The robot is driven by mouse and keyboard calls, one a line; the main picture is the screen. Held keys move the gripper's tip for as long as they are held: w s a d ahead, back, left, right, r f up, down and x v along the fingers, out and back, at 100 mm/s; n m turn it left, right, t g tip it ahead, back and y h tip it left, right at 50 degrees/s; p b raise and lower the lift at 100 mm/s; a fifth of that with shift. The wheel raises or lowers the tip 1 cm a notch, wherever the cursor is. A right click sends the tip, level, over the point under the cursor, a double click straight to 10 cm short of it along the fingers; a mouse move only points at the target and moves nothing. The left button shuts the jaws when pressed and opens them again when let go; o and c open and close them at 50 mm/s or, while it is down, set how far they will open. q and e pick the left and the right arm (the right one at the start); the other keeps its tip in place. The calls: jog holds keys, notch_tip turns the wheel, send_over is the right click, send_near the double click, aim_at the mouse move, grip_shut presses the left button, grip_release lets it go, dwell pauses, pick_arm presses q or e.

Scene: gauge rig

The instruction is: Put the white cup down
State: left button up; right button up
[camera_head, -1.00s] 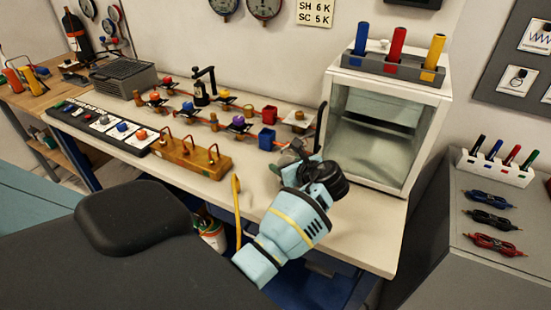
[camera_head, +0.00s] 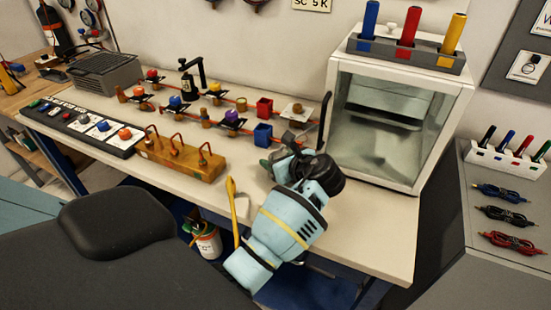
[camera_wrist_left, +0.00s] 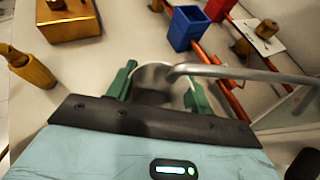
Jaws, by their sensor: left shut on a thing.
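My left gripper (camera_head: 284,158) reaches over the white bench top, in front of the glass-fronted cabinet. In the left wrist view its two green fingers (camera_wrist_left: 160,88) are shut on a pale round cup, the white cup (camera_wrist_left: 150,72). The cup's rim and shaded inside show between the fingers. A grey curved bar crosses in front of part of the rim. In the head view the gripper hides most or all of the cup. I cannot tell whether its base touches the bench. My right gripper is not in view.
The white cabinet (camera_head: 455,110) stands right of the gripper, with a dark curved handle (camera_head: 325,120) at its left edge. Blue (camera_head: 262,135) and red (camera_head: 265,107) boxes stand just behind the gripper. A wooden block with hooks (camera_head: 180,160) is to the left. Bare bench (camera_head: 375,225) lies front right.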

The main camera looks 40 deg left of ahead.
pick_arm(q)
jog(key=shift+d+r, duration=0.15)
jog(key=shift+d, duration=0.05)
dwell(0.3)
jog(key=o, duration=1)
jog(key=shift+f, duration=0.2)
jog(key=shift+o, duration=0.2)
jog(key=shift+d+r, duration=0.1)
jog(key=shift+r, duration=0.1)
jog(key=p+v, duration=0.1)
jog(key=v, duration=1)
jog(key=shift+d, duration=0.35)
jog(key=shift+s+r, duration=0.1)
jog(key=shift+r, duration=0.05)
